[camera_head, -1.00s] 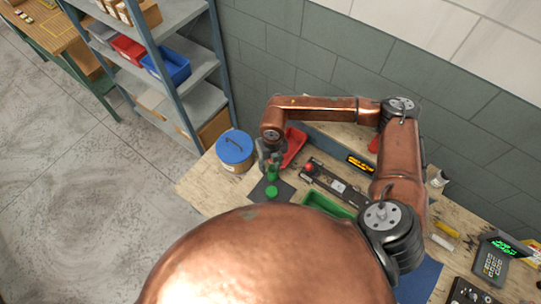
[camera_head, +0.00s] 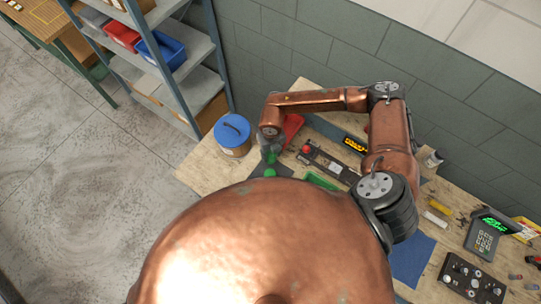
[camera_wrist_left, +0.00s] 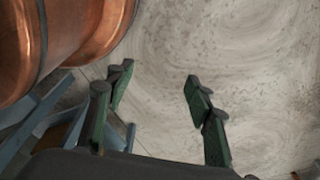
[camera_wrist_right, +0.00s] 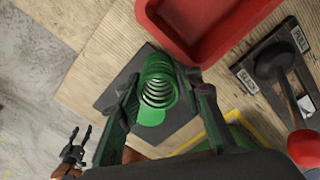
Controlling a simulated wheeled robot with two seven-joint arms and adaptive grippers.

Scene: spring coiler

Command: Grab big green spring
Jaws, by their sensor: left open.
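The big green spring (camera_wrist_right: 158,88) shows in the right wrist view as a coil seen end-on, above a dark square plate (camera_wrist_right: 117,92) with a flat green disc (camera_wrist_right: 152,117). My right gripper (camera_wrist_right: 162,80) is open, with one finger on each side of the spring. I cannot tell whether either finger touches it. In the head view my right gripper (camera_head: 271,152) is over the plate, and the spring is mostly hidden. My left gripper (camera_wrist_left: 158,72) is open and empty above the grey floor; it also shows small in the right wrist view (camera_wrist_right: 80,138).
A red bin (camera_wrist_right: 180,38) is close beside the spring. A blue-lidded tub (camera_head: 232,135) stands left. Shelves (camera_head: 203,88) stand beyond the bench's left end.

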